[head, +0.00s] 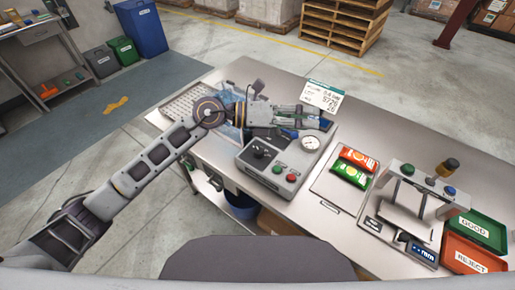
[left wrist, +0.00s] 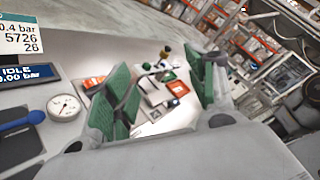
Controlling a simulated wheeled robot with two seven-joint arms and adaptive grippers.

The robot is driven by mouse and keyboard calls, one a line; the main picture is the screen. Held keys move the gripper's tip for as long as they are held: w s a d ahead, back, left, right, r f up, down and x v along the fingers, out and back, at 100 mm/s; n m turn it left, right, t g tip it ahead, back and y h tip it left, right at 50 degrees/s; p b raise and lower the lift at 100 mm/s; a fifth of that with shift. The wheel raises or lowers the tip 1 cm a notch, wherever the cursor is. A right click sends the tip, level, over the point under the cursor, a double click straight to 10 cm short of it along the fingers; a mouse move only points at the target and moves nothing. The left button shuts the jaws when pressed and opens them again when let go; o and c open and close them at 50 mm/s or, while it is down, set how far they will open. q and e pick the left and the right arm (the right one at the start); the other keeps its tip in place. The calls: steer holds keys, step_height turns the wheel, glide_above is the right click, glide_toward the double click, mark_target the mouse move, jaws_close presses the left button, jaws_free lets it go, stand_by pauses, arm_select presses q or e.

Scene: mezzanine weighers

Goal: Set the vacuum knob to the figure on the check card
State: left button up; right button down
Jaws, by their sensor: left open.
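The vacuum knob (head: 262,151) is a black knob on top of a grey control box (head: 256,172); I cannot read its setting. A round white gauge (head: 311,142) stands at the box's right; it also shows in the left wrist view (left wrist: 65,107). The check card (head: 322,97) is white with a green top, behind the box; in the left wrist view (left wrist: 20,38) its figure reads 0.4 bar, its left edge cut off. A display below it (left wrist: 28,75) shows IDLE and 0.00 bar. My left gripper (head: 316,117) is open and empty, behind the knob. My right gripper is out of view.
Red and green buttons sit on the box front. Right of it, a tray (head: 328,188) holds red and green packets. Beyond are a sealing station (head: 410,200) and green GOOD (head: 476,228) and orange REJECT (head: 470,259) bins. The bench front between box and tray is clear.

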arm_select(q)
step_height(320, 180, down, 3)
steer(key=a+m+y, duration=0.1)
steer(key=m+y, duration=0.1)
steer(key=y, duration=0.1)
steer(key=m+t+y, duration=0.2)
steer(key=y, duration=0.8)
glide_toward(259, 150)
steer(key=w+v, duration=0.1)
steer(key=v, duration=0.4)
steer(key=shift+s+a, duration=0.15)
steer(key=shift+s, duration=0.2)
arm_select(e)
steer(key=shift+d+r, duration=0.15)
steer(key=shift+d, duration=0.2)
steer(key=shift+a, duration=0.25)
arm_select(q)
steer(key=p+x, duration=0.3)
steer(key=x, duration=0.9)
steer(key=shift+s, duration=0.1)
steer(key=shift+d+f, duration=0.4)
steer(key=shift+f, duration=0.45)
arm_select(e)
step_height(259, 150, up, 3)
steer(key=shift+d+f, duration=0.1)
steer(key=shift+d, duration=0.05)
